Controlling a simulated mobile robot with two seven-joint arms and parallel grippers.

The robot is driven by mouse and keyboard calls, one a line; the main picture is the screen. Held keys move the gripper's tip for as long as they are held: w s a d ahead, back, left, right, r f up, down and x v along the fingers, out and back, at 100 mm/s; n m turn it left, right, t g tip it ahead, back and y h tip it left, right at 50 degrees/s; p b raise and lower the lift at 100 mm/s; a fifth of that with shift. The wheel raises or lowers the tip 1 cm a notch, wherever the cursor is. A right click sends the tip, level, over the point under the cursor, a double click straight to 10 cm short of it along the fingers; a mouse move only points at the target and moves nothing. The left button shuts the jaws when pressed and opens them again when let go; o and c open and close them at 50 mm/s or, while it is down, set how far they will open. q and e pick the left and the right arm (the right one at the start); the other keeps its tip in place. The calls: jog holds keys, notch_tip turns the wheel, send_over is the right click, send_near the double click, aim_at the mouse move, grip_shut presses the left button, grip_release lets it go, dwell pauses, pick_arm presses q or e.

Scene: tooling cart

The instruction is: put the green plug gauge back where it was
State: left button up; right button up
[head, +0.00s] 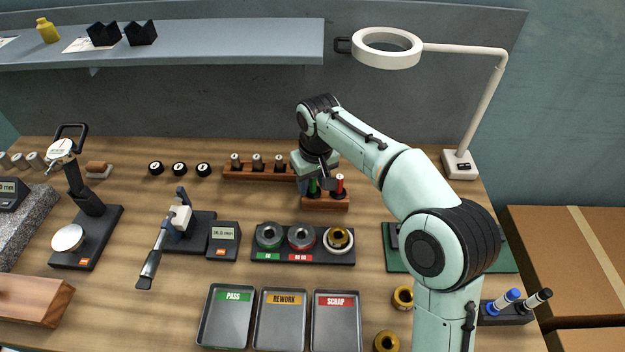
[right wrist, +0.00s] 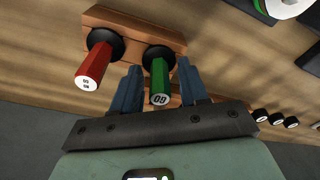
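The green plug gauge (head: 314,187) stands upright in a small wooden block (head: 326,203), and its black collar appears to rest on the block as the red one's does. In the right wrist view the green handle (right wrist: 159,82) sits between the two blue fingers of my right gripper (right wrist: 158,88), with a gap visible on both sides. The gripper is open around the handle; in the head view the gripper (head: 316,176) partly hides the gauge. The red plug gauge (head: 339,184) stands beside it in the same block and also shows in the right wrist view (right wrist: 92,66). My left gripper is not in view.
A longer wooden rack (head: 231,173) with several grey-topped gauges is just behind left. A black holder (head: 303,258) with ring gauges lies in front. Trays marked PASS (head: 228,318), REWORK (head: 282,320) and SCRAP (head: 336,322) are nearer. A lamp (head: 459,164) stands right.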

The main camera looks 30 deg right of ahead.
aim_at(316, 195)
jog(key=shift+r, duration=0.1)
notch_tip(316, 195, up, 13)
jog(key=s+p, duration=0.1)
jog(key=p, duration=0.2)
jog(key=shift+s+f, duration=0.2)
jog(key=shift+s, duration=0.05)
